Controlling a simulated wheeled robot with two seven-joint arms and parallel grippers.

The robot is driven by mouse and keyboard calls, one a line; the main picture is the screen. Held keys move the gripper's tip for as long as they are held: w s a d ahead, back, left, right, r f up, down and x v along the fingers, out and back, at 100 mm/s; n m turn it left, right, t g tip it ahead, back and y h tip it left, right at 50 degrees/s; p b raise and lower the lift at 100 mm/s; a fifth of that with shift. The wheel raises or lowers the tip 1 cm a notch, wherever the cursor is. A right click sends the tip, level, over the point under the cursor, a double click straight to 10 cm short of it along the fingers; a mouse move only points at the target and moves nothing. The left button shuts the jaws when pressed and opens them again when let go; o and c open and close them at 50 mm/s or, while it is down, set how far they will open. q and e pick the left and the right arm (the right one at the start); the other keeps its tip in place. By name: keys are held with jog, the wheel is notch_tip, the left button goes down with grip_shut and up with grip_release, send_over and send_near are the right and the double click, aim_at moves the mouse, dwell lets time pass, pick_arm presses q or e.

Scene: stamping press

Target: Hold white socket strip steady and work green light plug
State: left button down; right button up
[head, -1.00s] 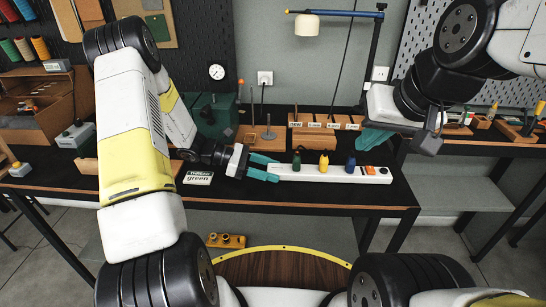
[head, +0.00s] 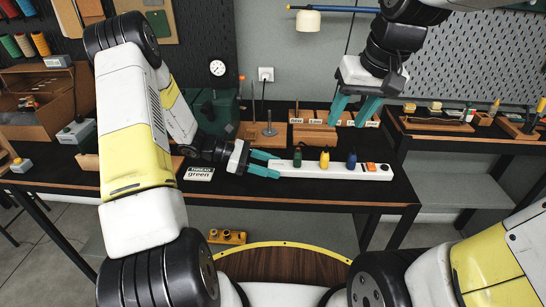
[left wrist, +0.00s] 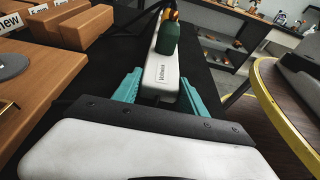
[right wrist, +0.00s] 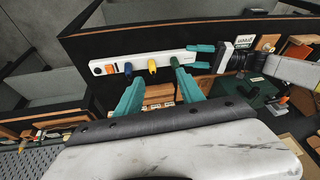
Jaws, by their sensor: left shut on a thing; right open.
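The white socket strip (head: 312,170) lies on the black table with a green plug (head: 297,158), a yellow plug (head: 324,160) and a blue plug (head: 351,161) standing in it, and an orange switch (head: 371,167) at its right end. My left gripper (head: 266,164) is shut on the strip's left end, beside the green plug; in the left wrist view its fingers flank the strip (left wrist: 160,75). My right gripper (head: 357,112) is open and empty, pointing down above and behind the strip. In the right wrist view the green plug (right wrist: 175,62) shows just beyond its fingertips.
A card reading "green" (head: 199,174) lies left of the strip. Labelled wooden blocks (head: 310,133) stand behind it, with a post on a round base (head: 269,131) to their left. The table's front edge is close to the strip.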

jog(key=w+a+f+n+g+h, duration=0.1)
jog(key=w+a+f+g, duration=0.3)
jog(key=w, duration=0.4)
jog(key=n+h, duration=0.1)
send_near(298, 151)
jog(key=shift+d+f, duration=0.1)
jog(key=shift+f+n, duration=0.3)
jog(key=shift+f, duration=4.3)
grip_shut()
jog(key=shift+r, duration=0.35)
